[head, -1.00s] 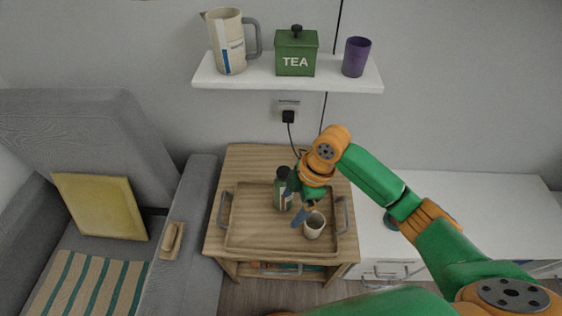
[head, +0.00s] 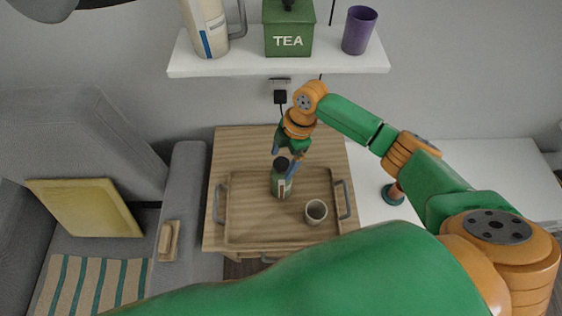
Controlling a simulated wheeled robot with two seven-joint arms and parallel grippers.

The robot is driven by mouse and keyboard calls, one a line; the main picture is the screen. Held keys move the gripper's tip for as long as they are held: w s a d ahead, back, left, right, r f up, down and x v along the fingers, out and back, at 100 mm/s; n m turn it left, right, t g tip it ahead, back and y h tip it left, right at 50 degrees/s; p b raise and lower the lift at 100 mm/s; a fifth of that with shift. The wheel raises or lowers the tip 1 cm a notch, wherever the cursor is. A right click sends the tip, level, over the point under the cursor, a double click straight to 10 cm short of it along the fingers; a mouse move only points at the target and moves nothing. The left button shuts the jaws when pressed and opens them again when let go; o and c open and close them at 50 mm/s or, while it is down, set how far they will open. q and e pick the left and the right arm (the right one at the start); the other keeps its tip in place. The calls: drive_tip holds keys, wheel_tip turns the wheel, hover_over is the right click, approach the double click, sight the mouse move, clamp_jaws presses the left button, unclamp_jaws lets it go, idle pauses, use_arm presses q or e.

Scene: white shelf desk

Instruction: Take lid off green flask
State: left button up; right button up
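The green flask (head: 280,184) stands upright on the wooden tray (head: 245,225), left of a cup. Its dark lid (head: 281,164) is on top. My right gripper (head: 284,158) is at the flask's top from behind and above, with its blue fingers apart. One finger shows left of and above the lid, the other at its right side. I cannot tell whether either finger touches the lid. My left gripper is not in view.
A cream cup (head: 316,211) stands on the tray, right of the flask. The tray has raised metal handles and lies on a wooden side table (head: 240,143). Above it, a white shelf (head: 320,63) carries a jug, a TEA tin and a purple cup.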

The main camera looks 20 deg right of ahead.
drive_tip(key=shift+s+r, duration=0.1)
drive_tip(key=shift+s, duration=0.05)
drive_tip(key=c, duration=0.7)
clamp_jaws()
